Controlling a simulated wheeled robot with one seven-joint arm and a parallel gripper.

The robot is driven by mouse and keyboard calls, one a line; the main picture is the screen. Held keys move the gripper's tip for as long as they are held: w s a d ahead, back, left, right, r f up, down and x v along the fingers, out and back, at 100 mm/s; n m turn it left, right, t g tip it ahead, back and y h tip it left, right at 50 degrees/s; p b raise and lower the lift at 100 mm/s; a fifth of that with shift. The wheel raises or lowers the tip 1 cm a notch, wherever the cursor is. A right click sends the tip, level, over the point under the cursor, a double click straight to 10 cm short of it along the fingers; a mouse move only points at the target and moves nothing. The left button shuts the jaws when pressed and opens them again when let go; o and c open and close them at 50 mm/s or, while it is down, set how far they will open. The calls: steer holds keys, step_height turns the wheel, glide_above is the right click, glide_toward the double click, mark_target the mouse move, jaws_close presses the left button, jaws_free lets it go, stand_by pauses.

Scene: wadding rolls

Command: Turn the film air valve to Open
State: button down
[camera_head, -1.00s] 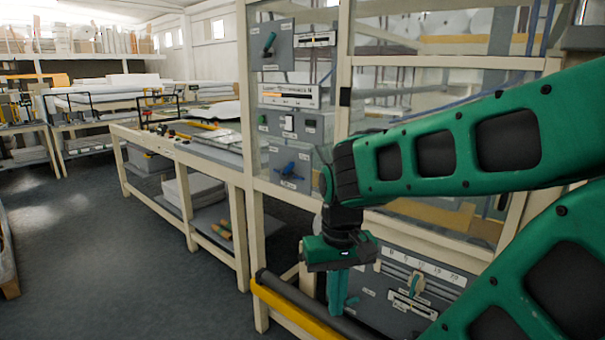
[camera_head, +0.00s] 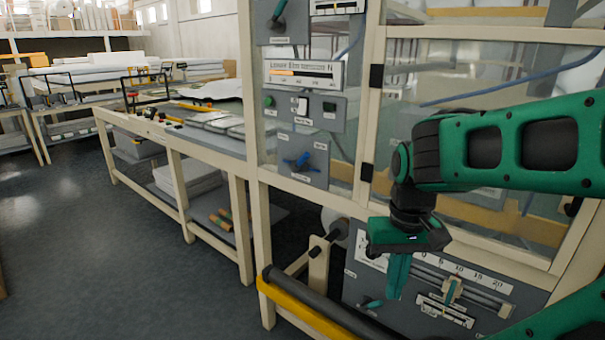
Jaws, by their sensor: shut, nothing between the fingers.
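A blue valve handle (camera_head: 297,161) sits on a grey panel (camera_head: 318,178) on the left part of the cream machine frame. The handle lies roughly level with a slight tilt, and small white labels around it are too small to read. I cannot confirm from the labels that it is the film air valve. My gripper (camera_head: 397,292) points down with its teal fingers shut and empty. In the picture it is lower and to the right of the blue handle, apart from it, in front of the lower panel.
A dark green lever (camera_head: 279,12) is on the panel above, with a gauge strip (camera_head: 303,74) and a switch box (camera_head: 301,107) between. A dark roller (camera_head: 315,302) and yellow bar (camera_head: 297,311) cross below. A lower panel with a scale (camera_head: 476,275) is behind my gripper. The floor at left is clear.

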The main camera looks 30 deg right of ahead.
steer(key=w+d+f+n+g+h, duration=0.3)
steer(key=w+d+f+n+h, duration=0.25)
steer(key=d+f+n, duration=0.4)
steer(key=w+d+f+n+h, duration=0.1)
steer(key=w+d+n+h, duration=0.7)
steer(key=w+a+r+n+t+h, duration=0.2)
steer(key=w+r+n+t+h, duration=0.4)
steer(key=w+n, duration=0.45)
steer(key=w+a+r+n+t+y, duration=0.3)
steer(key=w+a+n+t, duration=0.8)
steer(key=n, duration=0.5)
steer(key=shift+w+a+r+n+t+y, duration=0.15)
steer(key=shift+w+a+n+t+y, duration=0.35)
steer(key=shift+a+t, duration=0.7)
steer(key=shift+s, duration=0.15)
